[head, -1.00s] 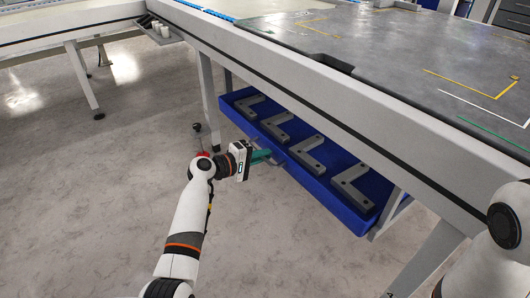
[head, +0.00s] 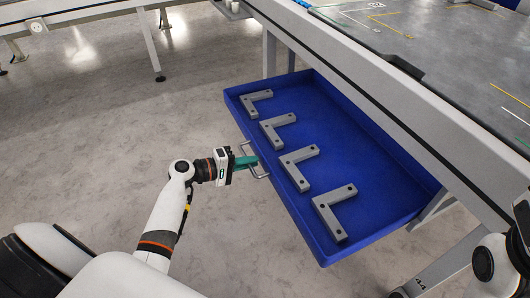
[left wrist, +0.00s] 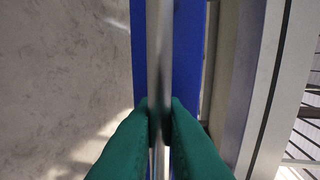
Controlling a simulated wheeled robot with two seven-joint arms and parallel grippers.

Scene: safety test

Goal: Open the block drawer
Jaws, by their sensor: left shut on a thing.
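The blue block drawer (head: 380,188) is pulled well out from under the table in the head view. Several grey L-shaped blocks, such as the nearest one (head: 322,207), lie in a row inside it. A metal handle (head: 262,172) sits on the drawer's front face; it also shows as a bar in the left wrist view (left wrist: 160,50). My left gripper (head: 255,161), with green fingers, is shut on this handle. In the left wrist view its fingertips (left wrist: 158,105) lie on both sides of the bar. My right gripper is not in view; only part of my right arm shows at the right edge.
The grey-topped table (head: 350,72) stands above and behind the drawer. A table leg (head: 270,54) is at the drawer's far end. Another table (head: 90,20) stands at the back left. The floor (head: 110,120) left of the drawer is clear.

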